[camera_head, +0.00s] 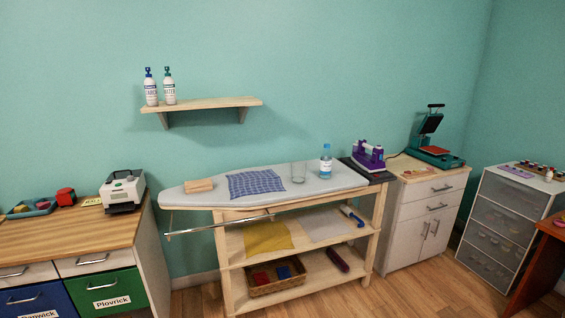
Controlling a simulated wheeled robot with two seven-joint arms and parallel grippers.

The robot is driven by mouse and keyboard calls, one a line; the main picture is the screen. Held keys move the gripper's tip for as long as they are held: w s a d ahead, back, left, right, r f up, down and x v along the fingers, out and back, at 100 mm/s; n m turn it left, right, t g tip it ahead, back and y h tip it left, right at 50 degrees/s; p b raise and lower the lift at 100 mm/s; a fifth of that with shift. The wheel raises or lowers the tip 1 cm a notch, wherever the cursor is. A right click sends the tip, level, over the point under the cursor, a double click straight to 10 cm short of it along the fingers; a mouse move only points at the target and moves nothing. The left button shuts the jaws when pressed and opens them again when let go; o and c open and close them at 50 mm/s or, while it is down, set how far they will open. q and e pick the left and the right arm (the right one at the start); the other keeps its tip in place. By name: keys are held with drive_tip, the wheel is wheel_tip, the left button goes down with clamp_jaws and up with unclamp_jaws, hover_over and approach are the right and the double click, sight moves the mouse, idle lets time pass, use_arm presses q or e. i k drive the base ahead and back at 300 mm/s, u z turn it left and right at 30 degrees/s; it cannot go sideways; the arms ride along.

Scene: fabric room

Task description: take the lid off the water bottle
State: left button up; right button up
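The water bottle (326,163) stands upright on the right part of the ironing board (222,196). Neither of my grippers shows in the head view.
A blue checked cloth (256,183) and a wooden block (199,186) lie on the board. Two spray bottles (169,87) stand on the wall shelf (215,103). Open floor (405,292) lies in front.

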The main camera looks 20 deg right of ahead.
sight(326, 167)
drive_tip(key=u, duration=0.15)
drive_tip(key=i, duration=0.8)
drive_tip(key=z, duration=0.75)
drive_tip(key=i, duration=0.6)
drive_tip(key=z, duration=0.5)
